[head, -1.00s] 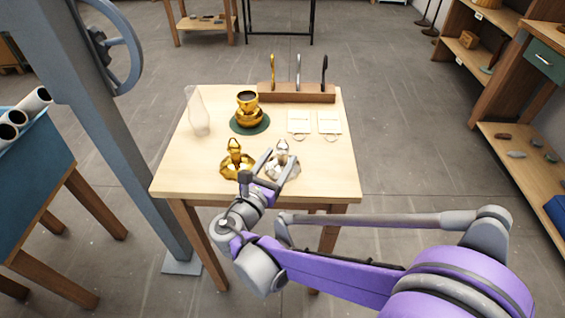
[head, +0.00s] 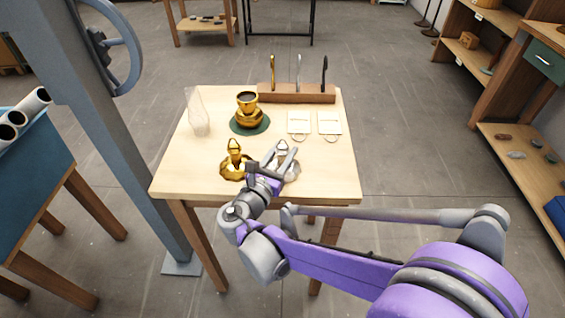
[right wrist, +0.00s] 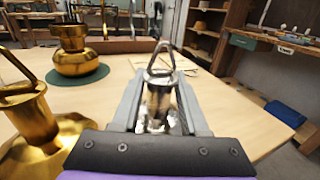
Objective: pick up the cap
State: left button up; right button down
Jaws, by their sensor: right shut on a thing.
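A silver cap (head: 291,171) with a flared base and a loop on top is at the front of the table (head: 185,178). My right gripper (head: 281,156) reaches it from the front and is shut on its neck. In the right wrist view the silver cap (right wrist: 159,97) stands upright between the two fingers, its loop above them; its base is mostly hidden. Whether it touches the table is unclear. A gold cap (head: 235,166) of similar shape stands just left of it, and it is also at the left of the right wrist view (right wrist: 35,128). My left gripper is not in view.
A gold lamp body (head: 248,113) stands on a green mat (head: 236,127) behind the caps. A clear glass piece (head: 199,116) is at the left. A wooden rack (head: 297,94) with three hooks is at the back. Two white cards (head: 299,122) lie at the right.

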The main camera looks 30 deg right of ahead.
notch_tip(320, 180, up, 10)
jog(key=p, duration=0.2)
jog(key=shift+p, duration=0.3)
dwell(0.9)
